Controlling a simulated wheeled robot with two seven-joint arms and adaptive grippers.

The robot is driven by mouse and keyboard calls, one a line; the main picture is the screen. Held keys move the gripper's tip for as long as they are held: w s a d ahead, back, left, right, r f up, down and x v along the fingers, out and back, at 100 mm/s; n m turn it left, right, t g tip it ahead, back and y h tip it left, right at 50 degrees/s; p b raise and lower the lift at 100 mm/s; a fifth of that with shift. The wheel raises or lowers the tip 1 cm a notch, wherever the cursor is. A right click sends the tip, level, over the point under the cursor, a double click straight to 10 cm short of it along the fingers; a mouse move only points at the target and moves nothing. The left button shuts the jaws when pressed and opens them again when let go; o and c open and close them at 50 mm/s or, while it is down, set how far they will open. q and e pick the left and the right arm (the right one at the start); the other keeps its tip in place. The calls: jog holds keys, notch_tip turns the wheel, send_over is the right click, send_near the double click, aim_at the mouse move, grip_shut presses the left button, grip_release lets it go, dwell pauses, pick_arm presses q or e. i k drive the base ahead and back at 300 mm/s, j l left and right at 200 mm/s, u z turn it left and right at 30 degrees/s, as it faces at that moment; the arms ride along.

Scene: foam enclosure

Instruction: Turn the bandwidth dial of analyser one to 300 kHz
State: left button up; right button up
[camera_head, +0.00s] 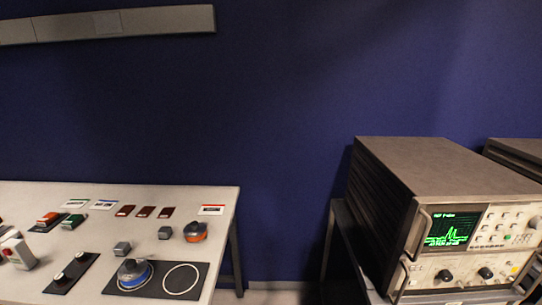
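An analyser (440,185) with a brown-grey case stands at the right, its front panel turned toward the lower right. Its screen (453,229) glows green with a peaked trace. Below the screen are two dark round dials, one at the left (444,275) and one further right (486,273). Their markings are too small to read, so I cannot tell which is the bandwidth dial or its setting. A second similar case (518,154) is partly cut off at the right edge. Neither of my grippers is in view.
A white control table (160,236) stands at the left, with a blue-ringed knob (133,272), an orange-based knob (195,231) and several buttons. A dark gap separates it from the analyser's stand (345,240). A blue wall (290,90) is behind.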

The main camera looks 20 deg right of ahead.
aim_at(486, 273)
jog(key=l, duration=1.3)
jog(key=k+l, duration=0.1)
jog(key=l, duration=0.5)
jog(key=k+l, duration=0.1)
jog(key=l, duration=0.5)
jog(key=k+l, duration=0.1)
jog(key=l, duration=0.35)
jog(key=k+l, duration=0.1)
jog(key=l, duration=0.35)
jog(key=k+l, duration=0.1)
jog(key=l, duration=0.4)
jog(key=k+l, duration=0.1)
jog(key=l, duration=0.35)
jog(key=k+l+u, duration=0.1)
jog(key=l, duration=0.35)
jog(key=k+l, duration=0.15)
jog(key=l, duration=0.3)
jog(key=k+l, duration=0.15)
jog(key=l, duration=0.3)
